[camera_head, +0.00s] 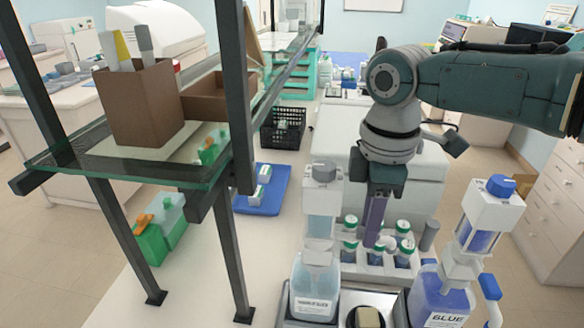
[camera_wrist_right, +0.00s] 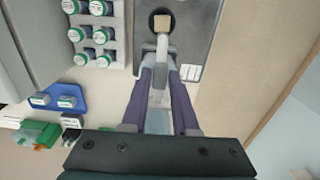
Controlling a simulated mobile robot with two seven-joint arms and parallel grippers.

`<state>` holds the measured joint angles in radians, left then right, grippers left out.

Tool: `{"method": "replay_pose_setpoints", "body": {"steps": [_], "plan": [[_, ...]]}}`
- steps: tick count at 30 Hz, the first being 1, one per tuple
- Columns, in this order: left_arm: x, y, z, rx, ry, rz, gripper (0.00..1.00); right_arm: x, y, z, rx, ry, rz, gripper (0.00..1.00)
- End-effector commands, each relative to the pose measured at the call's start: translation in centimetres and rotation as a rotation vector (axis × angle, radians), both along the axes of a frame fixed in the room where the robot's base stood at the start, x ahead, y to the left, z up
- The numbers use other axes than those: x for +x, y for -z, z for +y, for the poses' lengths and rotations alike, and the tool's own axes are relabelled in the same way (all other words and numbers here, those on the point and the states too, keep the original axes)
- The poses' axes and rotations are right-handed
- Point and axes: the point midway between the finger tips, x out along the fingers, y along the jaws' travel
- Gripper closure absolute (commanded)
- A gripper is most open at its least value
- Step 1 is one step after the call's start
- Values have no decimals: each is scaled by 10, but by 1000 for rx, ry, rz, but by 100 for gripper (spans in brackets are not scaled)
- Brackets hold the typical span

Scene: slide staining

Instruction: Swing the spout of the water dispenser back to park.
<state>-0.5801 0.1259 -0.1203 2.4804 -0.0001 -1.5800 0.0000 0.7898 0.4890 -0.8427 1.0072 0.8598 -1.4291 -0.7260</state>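The water dispenser (camera_head: 316,283) is a clear bottle of pale liquid with a white collar and grey-topped head, standing upright at the front. In the right wrist view its white spout (camera_wrist_right: 162,47) points toward the black round holder with a beige square (camera_wrist_right: 162,22). My right gripper (camera_head: 374,246) points down just right of the dispenser head, with purple fingers. In the right wrist view, the right gripper (camera_wrist_right: 161,68) has its fingers apart, with the spout and pale bottle seen between them. I cannot tell whether they touch the spout. My left gripper is out of view.
A second dispenser with blue liquid (camera_head: 441,300) stands to the right. Several green-capped bottles (camera_head: 403,228) sit in a white rack behind. A glass shelf (camera_head: 62,166) on dark posts stands at left, and a blue tray (camera_head: 243,203) lies beyond it.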

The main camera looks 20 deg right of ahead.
Motion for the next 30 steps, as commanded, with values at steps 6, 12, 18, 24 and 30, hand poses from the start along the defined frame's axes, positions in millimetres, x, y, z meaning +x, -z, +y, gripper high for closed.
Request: {"method": "replay_pose_setpoints", "body": {"steps": [6, 12, 18, 24, 30], "plan": [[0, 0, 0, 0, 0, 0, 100, 0, 0, 0, 0, 0, 0, 98], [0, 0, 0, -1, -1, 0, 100, 0, 0, 0, 0, 0, 0, 100], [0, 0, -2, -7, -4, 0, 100, 0, 0, 0, 0, 0, 0, 100], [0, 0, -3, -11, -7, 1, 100, 0, 0, 0, 0, 0, 0, 100], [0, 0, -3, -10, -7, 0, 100, 0, -1, 0, 0, 0, 0, 100]]}}
